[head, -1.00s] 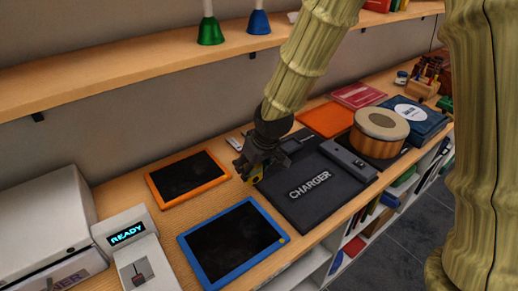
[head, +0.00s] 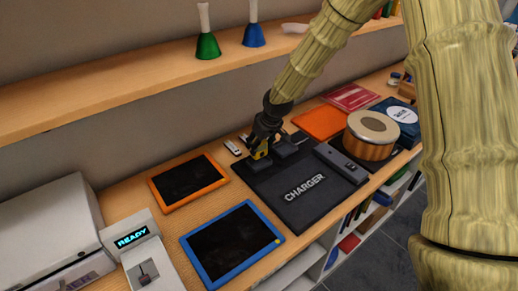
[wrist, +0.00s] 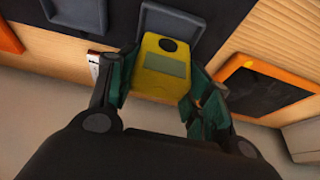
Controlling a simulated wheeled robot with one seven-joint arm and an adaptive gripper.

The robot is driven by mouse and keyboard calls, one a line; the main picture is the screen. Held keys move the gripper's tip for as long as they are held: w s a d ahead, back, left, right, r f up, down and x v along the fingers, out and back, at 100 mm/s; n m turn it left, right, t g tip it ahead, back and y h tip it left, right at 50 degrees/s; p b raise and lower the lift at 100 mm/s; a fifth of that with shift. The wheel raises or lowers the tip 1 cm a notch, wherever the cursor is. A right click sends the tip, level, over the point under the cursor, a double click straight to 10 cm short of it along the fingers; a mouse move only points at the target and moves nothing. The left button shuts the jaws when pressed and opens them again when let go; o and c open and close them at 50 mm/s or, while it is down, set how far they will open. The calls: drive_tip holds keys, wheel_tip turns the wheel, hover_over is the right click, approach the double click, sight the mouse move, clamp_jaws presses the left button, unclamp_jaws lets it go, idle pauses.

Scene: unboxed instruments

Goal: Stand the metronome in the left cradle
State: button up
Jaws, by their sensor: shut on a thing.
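The metronome (head: 259,154) is a small yellow block with a grey panel and a dark round spot, seen closely in the wrist view (wrist: 163,75). My gripper (head: 262,148) is shut on it, with a finger on each side in the wrist view (wrist: 163,85). The other cradle (wrist: 73,14) looks empty.
An orange-framed tablet (head: 188,181) and a blue-framed tablet (head: 232,243) lie left of the pad. A shelf (head: 130,90) with bells runs above. Small white items (head: 234,147) lie behind the pad.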

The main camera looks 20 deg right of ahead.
sight(260, 150)
drive_tip(key=shift+s+f+p, duration=0.15)
drive_tip(key=shift+f+p, duration=0.1)
drive_tip(key=shift+p, duration=0.05)
wheel_tip(260, 150, down, 2)
drive_tip(key=shift+f+p, duration=0.25)
drive_tip(key=shift+p, duration=0.35)
drive_tip(key=shift+f, duration=0.15)
drive_tip(key=shift+f, duration=0.15)
drive_tip(key=o, duration=1.2)
drive_tip(key=shift+c, duration=0.2)
drive_tip(key=shift+r, duration=0.2)
drive_tip(key=b+v, duration=0.3)
drive_tip(key=v, duration=0.9)
